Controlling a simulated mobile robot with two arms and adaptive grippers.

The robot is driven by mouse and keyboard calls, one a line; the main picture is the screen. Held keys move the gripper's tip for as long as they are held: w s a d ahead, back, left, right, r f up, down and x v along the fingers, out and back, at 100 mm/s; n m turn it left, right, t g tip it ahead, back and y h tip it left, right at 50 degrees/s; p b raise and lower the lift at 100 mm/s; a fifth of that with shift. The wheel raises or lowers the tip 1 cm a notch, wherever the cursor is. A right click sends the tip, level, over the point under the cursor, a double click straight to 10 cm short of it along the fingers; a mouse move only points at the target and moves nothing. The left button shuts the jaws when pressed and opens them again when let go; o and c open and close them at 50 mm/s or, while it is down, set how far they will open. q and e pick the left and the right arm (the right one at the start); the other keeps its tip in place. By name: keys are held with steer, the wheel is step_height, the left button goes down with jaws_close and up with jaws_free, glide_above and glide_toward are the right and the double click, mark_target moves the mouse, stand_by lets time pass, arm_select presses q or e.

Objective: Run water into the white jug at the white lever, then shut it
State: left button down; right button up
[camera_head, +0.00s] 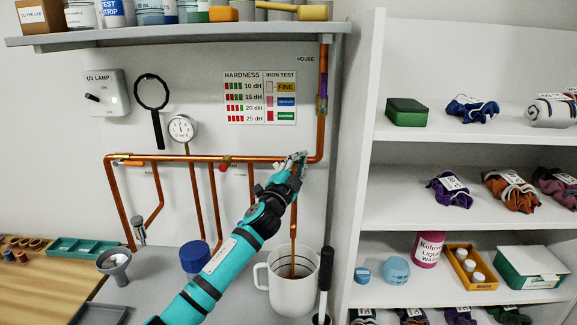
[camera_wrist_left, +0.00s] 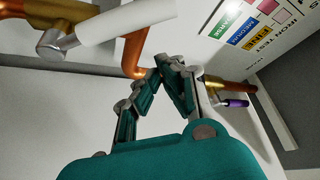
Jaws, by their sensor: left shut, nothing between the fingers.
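My left gripper (camera_head: 299,160) is at the horizontal copper pipe above the jug, and hides the valve there in the head view. In the left wrist view its fingertips (camera_wrist_left: 172,64) are together and empty. The white lever (camera_wrist_left: 112,22) shows there at upper left, apart from the fingertips. My right gripper is in neither view.
A purple lever (camera_head: 323,95) sits on the vertical pipe at right. A red knob (camera_head: 224,168) and a pressure gauge (camera_head: 183,128) are left of my gripper. A black-handled tool (camera_head: 325,270) stands right beside the jug.

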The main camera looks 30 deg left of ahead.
arm_select(q)
steer(key=shift+s+a+f+p, duration=0.3)
steer(key=shift+s+a+f, duration=0.75)
steer(key=shift+s+f, duration=0.15)
steer(key=shift+w, duration=0.1)
steer(key=shift+s+a+f+n+b, duration=0.3)
steer(key=shift+s+a+n+b, duration=0.15)
steer(key=shift+b, duration=0.45)
steer(key=shift+r, duration=0.1)
